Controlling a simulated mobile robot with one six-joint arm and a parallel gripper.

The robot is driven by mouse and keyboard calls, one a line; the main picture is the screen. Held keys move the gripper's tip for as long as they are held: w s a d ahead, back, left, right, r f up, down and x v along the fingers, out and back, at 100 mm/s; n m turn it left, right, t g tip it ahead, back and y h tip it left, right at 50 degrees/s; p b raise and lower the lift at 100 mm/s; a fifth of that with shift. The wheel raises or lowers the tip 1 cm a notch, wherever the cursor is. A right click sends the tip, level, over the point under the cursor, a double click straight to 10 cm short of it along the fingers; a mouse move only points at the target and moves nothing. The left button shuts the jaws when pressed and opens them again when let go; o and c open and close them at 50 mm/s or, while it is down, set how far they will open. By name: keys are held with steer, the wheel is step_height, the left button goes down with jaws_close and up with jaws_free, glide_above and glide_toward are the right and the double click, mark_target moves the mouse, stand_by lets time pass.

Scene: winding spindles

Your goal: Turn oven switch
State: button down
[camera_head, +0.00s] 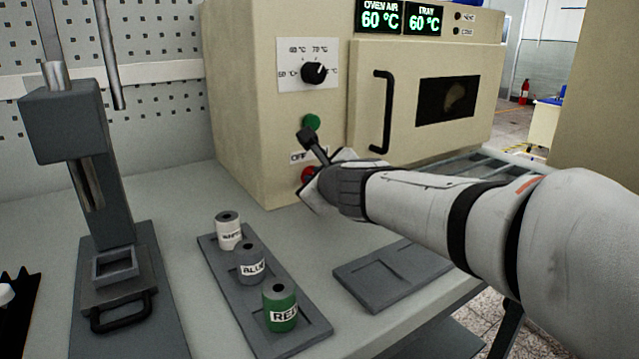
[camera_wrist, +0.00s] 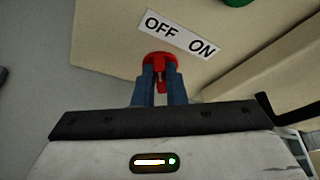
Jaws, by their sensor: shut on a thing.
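The beige oven (camera_head: 240,100) stands on the bench, with a black temperature dial (camera_head: 314,73), a green button (camera_head: 312,122) and a red switch (camera_head: 308,174) on its front panel. In the wrist view the red switch (camera_wrist: 158,58) sits under a white label (camera_wrist: 180,34) reading OFF and ON. My gripper (camera_wrist: 160,88) has its two blue fingers closed on the switch's red handle. In the head view my gripper (camera_head: 318,172) is at the switch and hides part of it. Its fingertips are hard to make out there.
A grey tray (camera_head: 310,335) holds white, grey and green labelled spindles in front of the oven. An empty grey tray (camera_head: 365,290) lies below my arm. A press (camera_head: 120,240) stands at left. The oven door handle (camera_head: 384,112) is just above my arm.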

stand_by(0.4)
steer(key=c, duration=1.5)
jaws_free()
